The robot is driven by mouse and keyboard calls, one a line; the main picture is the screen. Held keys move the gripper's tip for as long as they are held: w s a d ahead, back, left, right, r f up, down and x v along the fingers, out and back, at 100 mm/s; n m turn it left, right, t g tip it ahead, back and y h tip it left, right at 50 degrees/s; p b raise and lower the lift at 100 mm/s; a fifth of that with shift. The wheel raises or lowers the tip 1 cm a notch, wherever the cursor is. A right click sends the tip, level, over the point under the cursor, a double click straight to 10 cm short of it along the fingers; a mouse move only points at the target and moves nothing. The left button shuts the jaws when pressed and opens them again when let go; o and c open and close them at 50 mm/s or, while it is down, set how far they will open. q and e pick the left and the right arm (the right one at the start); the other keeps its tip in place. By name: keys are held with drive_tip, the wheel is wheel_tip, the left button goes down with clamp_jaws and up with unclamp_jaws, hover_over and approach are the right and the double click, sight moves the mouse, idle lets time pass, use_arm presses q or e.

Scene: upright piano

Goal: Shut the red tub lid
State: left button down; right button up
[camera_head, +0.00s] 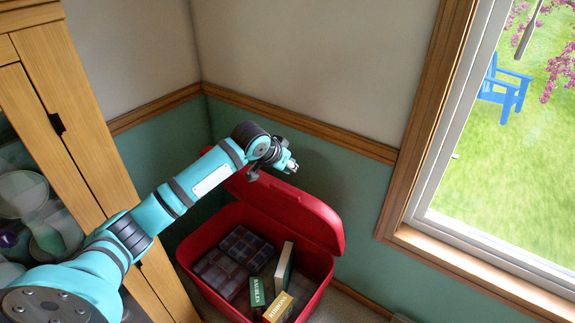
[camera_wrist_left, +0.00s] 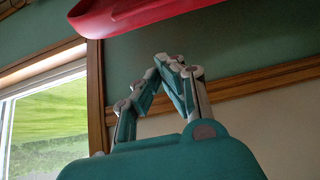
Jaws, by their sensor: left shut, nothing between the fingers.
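The red tub (camera_head: 208,238) stands in the corner with its lid (camera_head: 308,214) open, tilted up at the back towards the wall. Boxes and books show inside it. My left gripper (camera_head: 292,166) is above the lid's upper edge, near the wall, shut and empty. In the left wrist view the gripper fingers (camera_wrist_left: 170,62) are closed together, and the red lid (camera_wrist_left: 150,14) shows at the top, apart from the fingertips in the picture. Whether the gripper touches the lid cannot be told. My right gripper is not in view.
A wooden cabinet with glass doors (camera_head: 75,120) stands at the left, close to my left arm. A wooden rail (camera_head: 330,139) runs along the wall behind the tub. A window (camera_head: 500,150) with a wooden frame is at the right.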

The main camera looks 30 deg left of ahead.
use_arm(q)
hover_over(298, 188)
drive_tip(key=f, duration=0.5)
drive_tip(key=shift+w+a, duration=0.2)
drive_tip(key=shift+w, duration=0.2)
drive_tip(key=shift+s+a+f, duration=0.1)
drive_tip(key=shift+f, duration=0.15)
drive_tip(key=shift+s+a+f+p, duration=0.1)
drive_tip(key=shift+s+f+p, duration=0.25)
drive_tip(key=shift+s, duration=0.5)
drive_tip(key=shift+s+a+f+p, duration=0.1)
drive_tip(key=shift+s+f+p, duration=0.15)
drive_tip(key=shift+s, duration=0.55)
